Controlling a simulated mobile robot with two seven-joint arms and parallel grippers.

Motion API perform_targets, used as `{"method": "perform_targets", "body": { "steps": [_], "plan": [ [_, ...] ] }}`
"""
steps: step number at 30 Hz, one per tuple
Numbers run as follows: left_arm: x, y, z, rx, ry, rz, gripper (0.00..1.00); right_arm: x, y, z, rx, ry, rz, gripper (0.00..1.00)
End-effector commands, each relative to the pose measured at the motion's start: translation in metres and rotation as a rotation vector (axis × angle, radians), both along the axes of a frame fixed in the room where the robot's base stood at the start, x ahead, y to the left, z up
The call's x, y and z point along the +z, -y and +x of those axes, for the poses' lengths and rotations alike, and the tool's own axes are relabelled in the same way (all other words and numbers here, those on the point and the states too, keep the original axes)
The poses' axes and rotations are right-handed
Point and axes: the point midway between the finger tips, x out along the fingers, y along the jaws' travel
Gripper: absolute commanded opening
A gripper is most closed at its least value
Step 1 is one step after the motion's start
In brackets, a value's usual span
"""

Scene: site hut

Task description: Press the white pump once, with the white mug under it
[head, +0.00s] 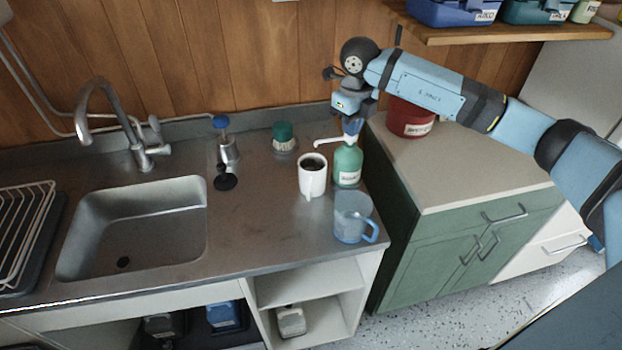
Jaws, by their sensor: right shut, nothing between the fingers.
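The white pump (330,141) tops a green bottle (347,168) with a pale label, upright on the steel counter. Its spout points left. The white mug (312,181) stands upright beside the bottle on the left, with its dark inside showing, and its opening appears below the spout's tip. My right gripper (352,129) points down over the pump, shut and empty. Its fingertips are at the pump's top and hide part of it; whether they touch it I cannot tell. My left gripper is not in view.
A clear blue jug (353,220) stands in front of the bottle. A green-lidded jar (284,137) and a blue-topped dispenser (227,145) stand to the left, near the sink (135,225). A red tub (410,119) is on the cabinet to the right. The counter's front middle is clear.

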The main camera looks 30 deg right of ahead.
Motion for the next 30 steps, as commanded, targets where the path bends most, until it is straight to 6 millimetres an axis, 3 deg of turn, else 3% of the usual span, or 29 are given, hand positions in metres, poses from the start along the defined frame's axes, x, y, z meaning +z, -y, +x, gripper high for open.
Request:
{"method": "perform_targets", "body": {
  "steps": [8,24,30],
  "plan": [
    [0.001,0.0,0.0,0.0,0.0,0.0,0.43,-0.001,-0.001,-0.001,0.001,-0.006,-0.001,0.0],
    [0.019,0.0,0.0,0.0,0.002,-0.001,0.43,0.032,0.0,-0.001,0.001,-0.004,-0.001,0.0],
    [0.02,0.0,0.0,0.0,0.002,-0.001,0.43,0.035,0.0,-0.001,0.001,-0.004,0.0,0.0]
  ]
}}
